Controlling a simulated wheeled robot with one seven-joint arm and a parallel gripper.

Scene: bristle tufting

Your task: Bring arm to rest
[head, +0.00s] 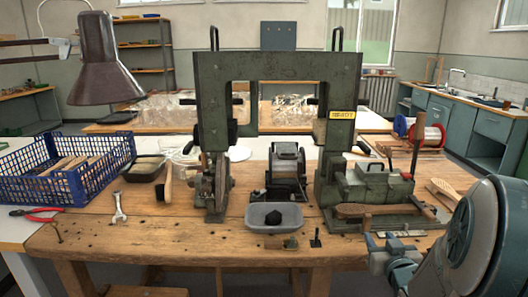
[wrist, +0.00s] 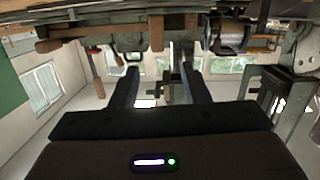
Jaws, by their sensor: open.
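My gripper shows in the wrist view (wrist: 160,72), its two dark fingers apart with nothing held between them. In the head view my blue-grey arm (head: 485,240) is at the lower right, in front of the bench's right end; I cannot make out the fingers there. The wooden bench (head: 150,237) carries a large dark green machine frame (head: 215,90) with a yellow label. A brush-shaped wooden piece (head: 375,210) lies at the front of the machine's right side. A grey tray (head: 262,226) holding a black lump (head: 287,212) is at the front middle.
A blue crate (head: 60,187) with wooden pieces stands at the left. A wrench (head: 119,207), red-handled pliers (head: 38,212) and a brown lamp (head: 103,65) are also at the left. A wire spool (head: 430,135) is at the back right. The bench's front left is mostly clear.

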